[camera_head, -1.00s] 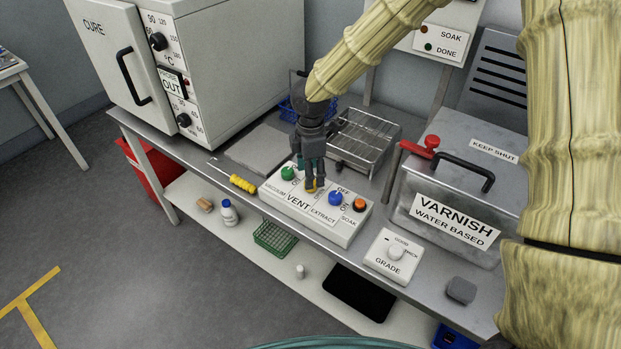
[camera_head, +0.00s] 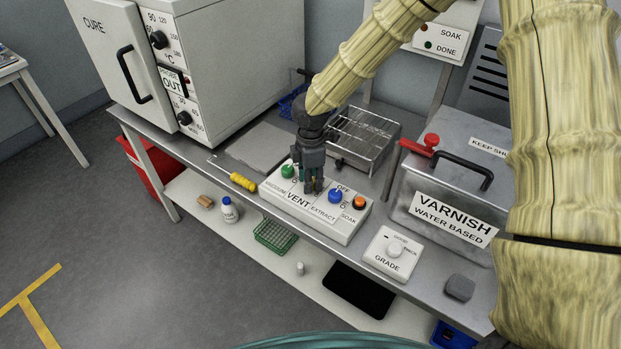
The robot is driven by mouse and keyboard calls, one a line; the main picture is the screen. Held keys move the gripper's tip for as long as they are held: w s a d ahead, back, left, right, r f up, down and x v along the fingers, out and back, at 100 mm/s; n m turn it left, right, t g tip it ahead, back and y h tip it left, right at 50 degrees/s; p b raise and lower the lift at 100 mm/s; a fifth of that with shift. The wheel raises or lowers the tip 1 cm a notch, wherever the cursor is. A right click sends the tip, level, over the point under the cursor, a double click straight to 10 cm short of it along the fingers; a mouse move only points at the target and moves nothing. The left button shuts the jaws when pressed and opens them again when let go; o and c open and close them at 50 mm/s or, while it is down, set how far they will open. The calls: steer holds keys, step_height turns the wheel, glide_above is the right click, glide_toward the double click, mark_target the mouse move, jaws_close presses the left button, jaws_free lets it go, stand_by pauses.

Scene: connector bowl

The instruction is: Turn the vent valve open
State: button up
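The white control box (camera_head: 345,232) on the bench carries the labels VACUUM, VENT, EXTRACT and SOAK. A green knob (camera_head: 288,171) is at its left, and a blue knob (camera_head: 335,196) and an orange button (camera_head: 359,202) are at its right. My dark gripper (camera_head: 313,187) points down over the VENT position, between the green and blue knobs. Its fingers hide the vent valve. I cannot tell whether the fingers grip it or are apart from it.
A wire rack (camera_head: 362,138) stands behind the box. The GRADE dial box (camera_head: 391,256) is in front right. The CURE oven (camera_head: 228,75) stands behind left.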

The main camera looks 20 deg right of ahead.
steer(key=shift+m, duration=0.4)
steer(key=m, duration=0.4)
steer(key=m+p, duration=0.1)
steer(key=m, duration=0.3)
steer(key=shift+r+m, duration=0.1)
steer(key=shift+m, duration=0.2)
steer(key=m, duration=0.4)
steer(key=shift+p, duration=0.3)
steer(key=shift+m+p, duration=0.3)
steer(key=shift+m, duration=1.9)
steer(key=shift+w, duration=0.1)
steer(key=o, duration=1)
